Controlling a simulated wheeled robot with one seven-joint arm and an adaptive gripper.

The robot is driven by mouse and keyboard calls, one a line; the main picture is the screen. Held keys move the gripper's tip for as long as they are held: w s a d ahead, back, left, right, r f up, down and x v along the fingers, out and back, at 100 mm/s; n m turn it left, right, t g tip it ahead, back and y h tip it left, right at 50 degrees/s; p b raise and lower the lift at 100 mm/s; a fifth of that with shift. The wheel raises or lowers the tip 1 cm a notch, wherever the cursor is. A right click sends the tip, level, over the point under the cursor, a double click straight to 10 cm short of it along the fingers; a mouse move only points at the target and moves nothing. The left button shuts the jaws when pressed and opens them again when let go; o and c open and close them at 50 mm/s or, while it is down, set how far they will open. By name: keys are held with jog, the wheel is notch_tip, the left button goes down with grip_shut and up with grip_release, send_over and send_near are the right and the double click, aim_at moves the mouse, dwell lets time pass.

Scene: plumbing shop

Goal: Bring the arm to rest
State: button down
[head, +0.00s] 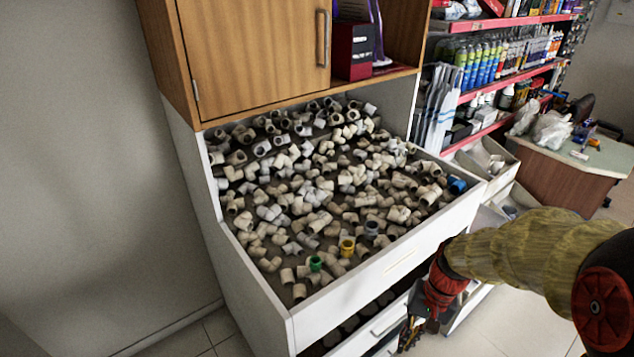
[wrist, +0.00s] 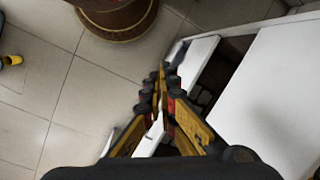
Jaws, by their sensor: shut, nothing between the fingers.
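My gripper (head: 408,336) hangs low at the front of the white bin cabinet, at the lower right of the head view, pointing down. In the wrist view my gripper (wrist: 160,80) is shut, its yellow and black fingers together with nothing between them. My arm reaches in from the right of the head view, to the right of the cabinet front. From these views I cannot tell whether the gripper touches the cabinet's drawers.
The white cabinet's sloped bin (head: 270,300) is full of pale pipe fittings. A wooden cupboard (head: 255,50) stands above it. Stocked shelves (head: 500,75) and a desk (head: 560,170) are at the right. Open floor (wrist: 60,100) shows left of the gripper in the wrist view.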

jog(key=s+a+r+n+t+h, duration=0.1)
jog(key=s+r+n+t, duration=0.1)
jog(key=r, duration=0.8)
jog(key=s+a+r+n+t+h, duration=0.1)
jog(key=s+r+t, duration=0.4)
jog(key=r, duration=0.5)
jog(key=shift+s+r+n, duration=0.4)
jog(key=shift+s+n, duration=0.3)
jog(key=shift+s, duration=0.25)
dwell(0.3)
